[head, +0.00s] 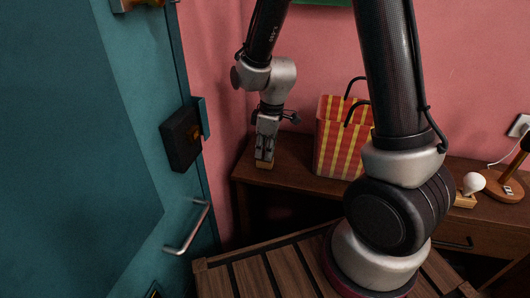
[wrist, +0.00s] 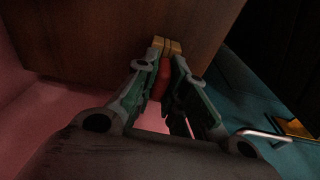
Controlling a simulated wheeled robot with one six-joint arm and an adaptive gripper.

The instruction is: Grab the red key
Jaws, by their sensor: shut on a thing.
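My gripper (head: 265,150) points down at the left end of the wooden desk (head: 292,150). In the wrist view my gripper (wrist: 165,65) has its fingers closed around a narrow red piece (wrist: 161,80), which looks like the red key. Most of the red piece is hidden by the fingers. A small tan block (wrist: 168,45) shows just beyond the fingertips, and in the head view it shows under them (head: 264,164), close to the desk top. I cannot tell whether the red piece touches the block.
A red and yellow striped bag (head: 335,140) stands on the desk to the right of my gripper. A teal door (head: 70,150) with a black box (head: 180,138) and a metal handle (head: 189,231) is at the left. A white bulb (head: 473,183) and a lamp base (head: 503,187) are at the right.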

